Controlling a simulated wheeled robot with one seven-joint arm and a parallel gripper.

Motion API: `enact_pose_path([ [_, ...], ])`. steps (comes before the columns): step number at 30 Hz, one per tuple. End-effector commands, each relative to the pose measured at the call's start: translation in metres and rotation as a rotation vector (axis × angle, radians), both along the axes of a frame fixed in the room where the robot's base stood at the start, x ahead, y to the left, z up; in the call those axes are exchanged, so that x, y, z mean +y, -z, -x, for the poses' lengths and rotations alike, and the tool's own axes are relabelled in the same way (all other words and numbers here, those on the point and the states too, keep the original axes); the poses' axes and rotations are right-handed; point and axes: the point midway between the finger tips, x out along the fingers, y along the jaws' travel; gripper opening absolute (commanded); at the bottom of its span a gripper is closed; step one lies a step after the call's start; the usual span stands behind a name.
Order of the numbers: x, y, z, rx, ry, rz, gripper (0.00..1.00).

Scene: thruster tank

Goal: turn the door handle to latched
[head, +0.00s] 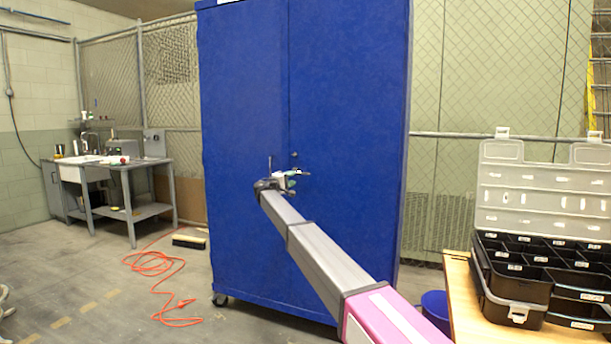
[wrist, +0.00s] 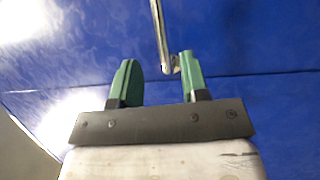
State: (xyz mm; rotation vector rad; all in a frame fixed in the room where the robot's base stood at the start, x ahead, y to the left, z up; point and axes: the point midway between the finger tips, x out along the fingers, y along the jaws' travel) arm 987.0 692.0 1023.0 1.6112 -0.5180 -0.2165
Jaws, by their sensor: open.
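The blue cabinet (head: 245,90) stands upright in the middle of the head view, its two doors closed along a vertical seam. A thin metal door handle (head: 270,162) shows near the seam, partly hidden by my arm. In the wrist view the handle (wrist: 160,35) is a slim silver bar coming down from the top edge, its lower end close beside the right green finger. My gripper (head: 297,178) is at the cabinet front. In the wrist view my gripper (wrist: 158,66) has its fingers apart, with nothing held between them. Whether a finger touches the handle, I cannot tell.
A wooden table (head: 462,290) with an open black organizer case (head: 515,300) stands at the right. A blue bucket (head: 435,305) is beside it. An orange cord (head: 155,265) lies on the floor at left, near a sink bench (head: 125,170). Open floor lies left of the cabinet.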

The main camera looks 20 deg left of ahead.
Motion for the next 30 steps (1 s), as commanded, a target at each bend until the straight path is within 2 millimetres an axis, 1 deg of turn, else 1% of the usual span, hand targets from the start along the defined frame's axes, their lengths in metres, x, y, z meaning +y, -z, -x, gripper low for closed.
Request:
enact_pose_path([
  [1,-0.003,-0.001,-0.008,0.0,0.001,0.0,0.41],
  [9,-0.025,-0.008,-0.05,0.001,0.002,-0.001,0.41],
  [13,-0.034,-0.011,-0.068,0.002,0.002,-0.001,0.41],
  [18,-0.04,-0.013,-0.077,0.002,0.001,-0.001,0.41],
  [25,-0.041,-0.014,-0.078,0.002,0.001,-0.001,0.41],
  [26,-0.041,-0.014,-0.078,0.002,0.001,-0.001,0.38],
  [27,-0.041,-0.014,-0.078,0.002,0.001,-0.001,0.25],
  [29,-0.041,-0.014,-0.078,0.002,0.001,-0.001,0.06],
  [30,-0.041,-0.014,-0.078,0.002,0.001,-0.001,0.0],
])
